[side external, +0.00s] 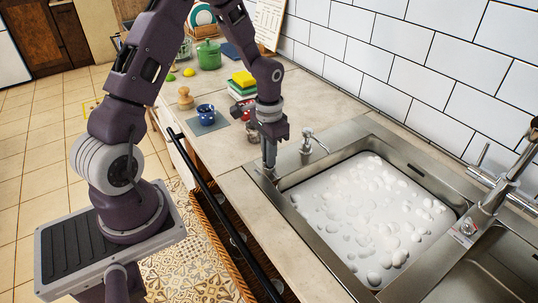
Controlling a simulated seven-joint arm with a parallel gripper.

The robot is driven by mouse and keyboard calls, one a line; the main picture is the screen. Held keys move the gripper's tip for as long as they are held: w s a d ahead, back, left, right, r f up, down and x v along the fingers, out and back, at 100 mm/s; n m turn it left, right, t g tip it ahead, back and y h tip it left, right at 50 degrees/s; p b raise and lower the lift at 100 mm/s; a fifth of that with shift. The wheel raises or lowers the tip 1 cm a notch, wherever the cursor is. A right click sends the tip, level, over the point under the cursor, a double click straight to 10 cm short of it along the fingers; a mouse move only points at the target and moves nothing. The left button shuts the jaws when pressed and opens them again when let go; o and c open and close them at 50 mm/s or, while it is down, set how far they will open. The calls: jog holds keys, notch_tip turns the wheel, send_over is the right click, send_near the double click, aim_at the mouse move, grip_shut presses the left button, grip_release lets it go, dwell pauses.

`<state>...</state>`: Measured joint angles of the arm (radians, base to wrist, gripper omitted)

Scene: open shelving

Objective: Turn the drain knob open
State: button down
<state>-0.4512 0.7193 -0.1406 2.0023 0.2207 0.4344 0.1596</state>
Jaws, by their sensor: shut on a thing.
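I cannot make out the knob's turn angle. The left sink basin holds cloudy water with many white bubbles (365,215).
A small metal spout (308,138) stands on the rim just right of my gripper. A large faucet (500,185) stands at the right. White wall tiles rise behind the sink.

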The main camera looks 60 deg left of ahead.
jog(key=c, duration=1.5)
grip_release()
notch_tip(320, 180, up, 7)
jog(key=shift+r, duration=0.1)
jog(key=s+d+r+t+y, duration=0.1)
jog(key=s+d+r, duration=0.1)
jog(key=r, duration=0.3)
jog(key=s+d+r+t, duration=0.1)
jog(key=s+d+r, duration=0.15)
jog(key=r, duration=0.25)
jog(key=s+d+r+t, duration=0.1)
jog(key=s+d+r, duration=0.3)
jog(key=s, duration=0.4)
jog(key=s+d+r+t+h, duration=0.1)
jog(key=s+d+r+t, duration=0.1)
jog(key=s, duration=0.6)
jog(key=shift+d+r+t, duration=0.3)
jog(key=shift+d+r, duration=0.6)
jog(key=shift+d, duration=0.2)
